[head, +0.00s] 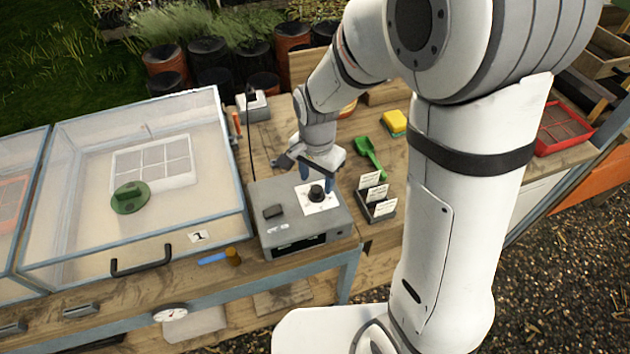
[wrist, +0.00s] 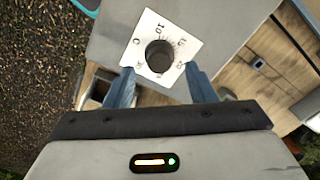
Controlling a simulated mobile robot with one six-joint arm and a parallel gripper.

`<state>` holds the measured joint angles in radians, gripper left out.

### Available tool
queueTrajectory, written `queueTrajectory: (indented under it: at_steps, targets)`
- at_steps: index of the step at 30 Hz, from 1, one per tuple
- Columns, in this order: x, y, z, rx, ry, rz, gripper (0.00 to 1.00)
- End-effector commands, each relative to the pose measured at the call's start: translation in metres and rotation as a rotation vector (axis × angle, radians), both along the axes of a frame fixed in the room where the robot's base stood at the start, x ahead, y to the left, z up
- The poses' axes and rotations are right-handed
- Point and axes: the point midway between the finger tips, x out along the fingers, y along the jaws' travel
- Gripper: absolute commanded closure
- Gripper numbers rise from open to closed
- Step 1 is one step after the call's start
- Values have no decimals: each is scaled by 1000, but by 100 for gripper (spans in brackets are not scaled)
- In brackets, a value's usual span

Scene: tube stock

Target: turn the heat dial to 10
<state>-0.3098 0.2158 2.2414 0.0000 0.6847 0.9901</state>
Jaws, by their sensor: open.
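The heat dial (head: 316,193) is a small dark round knob on a white scale card on top of a grey box (head: 264,234). In the wrist view the dial (wrist: 160,55) stands in the middle of the card (wrist: 146,28), which bears a printed 10 and other marks. No pointer on the dial can be made out, so its setting cannot be told. My gripper (head: 320,184) is above the box at the dial. In the wrist view its blue fingers (wrist: 158,71) are open, one on each side of the dial's near side, with gaps to it.
A clear-lidded propagator (head: 140,250) stands left of the box. Right of it are a card holder (head: 376,205), a green scoop (head: 371,153) and a yellow sponge (head: 394,121). A blue-handled tool (head: 213,258) lies in front.

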Motion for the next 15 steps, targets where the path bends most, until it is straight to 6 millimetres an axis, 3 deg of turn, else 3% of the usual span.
queueTrajectory:
  at_steps: [6,15]
  targets:
    - [-1,0,-24,0,1,1,50]
    - [0,0,-28,1,-1,2,50]
